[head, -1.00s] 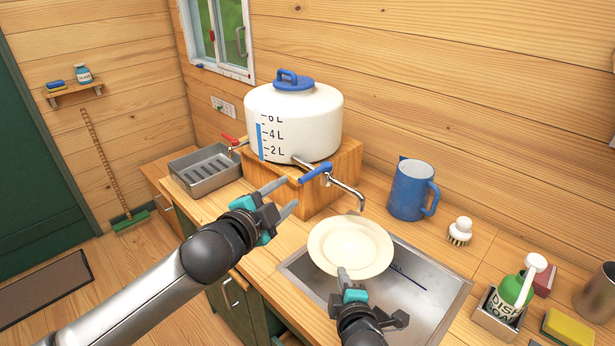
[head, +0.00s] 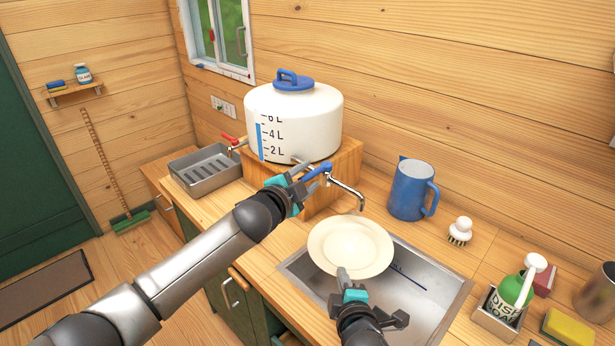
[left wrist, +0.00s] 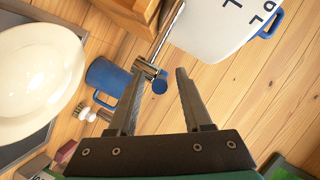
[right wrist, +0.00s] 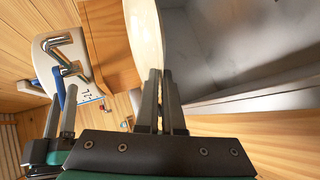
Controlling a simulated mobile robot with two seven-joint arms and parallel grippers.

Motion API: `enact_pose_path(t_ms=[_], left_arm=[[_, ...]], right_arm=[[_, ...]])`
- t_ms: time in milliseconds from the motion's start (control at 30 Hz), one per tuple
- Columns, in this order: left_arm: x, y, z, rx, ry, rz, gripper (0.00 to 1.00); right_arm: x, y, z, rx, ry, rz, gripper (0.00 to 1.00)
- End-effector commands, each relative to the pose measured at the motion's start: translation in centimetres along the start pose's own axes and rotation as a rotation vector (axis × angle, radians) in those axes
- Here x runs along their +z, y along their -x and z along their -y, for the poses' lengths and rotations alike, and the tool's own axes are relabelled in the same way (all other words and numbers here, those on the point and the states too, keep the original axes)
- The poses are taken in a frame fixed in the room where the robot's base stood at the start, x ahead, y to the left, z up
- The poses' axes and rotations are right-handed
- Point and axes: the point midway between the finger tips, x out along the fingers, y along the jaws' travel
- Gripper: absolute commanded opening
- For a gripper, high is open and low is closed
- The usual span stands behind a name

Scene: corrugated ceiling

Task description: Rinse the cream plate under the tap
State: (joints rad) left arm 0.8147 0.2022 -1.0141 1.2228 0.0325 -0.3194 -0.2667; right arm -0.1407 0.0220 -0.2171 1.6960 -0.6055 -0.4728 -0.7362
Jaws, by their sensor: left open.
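The cream plate (head: 350,246) is held over the sink (head: 425,290), below and near the tap spout (head: 361,203). It also shows in the left wrist view (left wrist: 38,75) and edge-on in the right wrist view (right wrist: 144,35). My right gripper (head: 346,277) is shut on the plate's near rim; its fingers meet at the rim in the right wrist view (right wrist: 160,80). The tap's blue lever (head: 318,172) points left from the white water tank (head: 295,125). My left gripper (head: 308,174) is open at the lever, whose blue end (left wrist: 160,85) appears between its fingers. No water shows at the spout.
A blue jug (head: 412,190), a white brush (head: 460,231), a green dish soap bottle (head: 514,288) and a yellow sponge (head: 568,327) stand right of and behind the sink.

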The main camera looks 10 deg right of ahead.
Motion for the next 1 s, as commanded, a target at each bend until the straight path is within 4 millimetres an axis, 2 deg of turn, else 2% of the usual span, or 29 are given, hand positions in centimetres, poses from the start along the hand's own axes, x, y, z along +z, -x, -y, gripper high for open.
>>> enact_pose_path(t_ms=[433,867,1000], left_arm=[[-0.05,-0.50,0.04,0.000,-0.001,-0.001,0.50],[-0.01,-0.48,0.04,0.000,-0.001,0.000,0.02],[0.00,-0.47,0.03,0.000,0.000,0.000,0.00]], right_arm=[[-0.07,-0.01,-0.23,0.005,0.001,-0.002,0.00],[-0.07,-0.01,-0.22,0.005,0.001,-0.002,0.00],[-0.07,-0.01,-0.23,0.005,0.001,-0.002,0.00]])
